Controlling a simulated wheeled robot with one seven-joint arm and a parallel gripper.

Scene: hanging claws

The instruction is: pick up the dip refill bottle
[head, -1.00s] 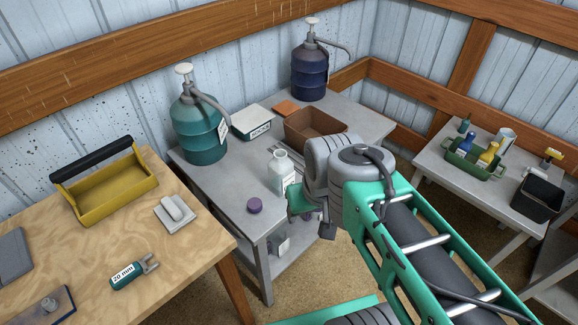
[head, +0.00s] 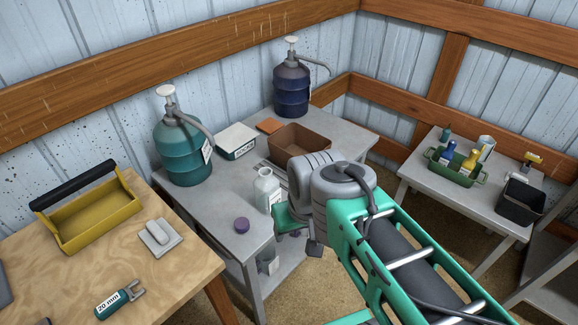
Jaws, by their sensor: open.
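A pale, translucent bottle with a white label (head: 267,190) stands upright and uncapped on the grey bench; it looks like the dip refill bottle, but its label is too small to read.
Behind stand a teal pump drum (head: 182,150), a dark blue pump drum (head: 291,88), a white box (head: 236,138) and a brown bin (head: 317,140). A wooden table (head: 185,265) with a yellow toolbox (head: 98,222) is at left. A side table (head: 423,185) holds a green caddy (head: 462,177).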

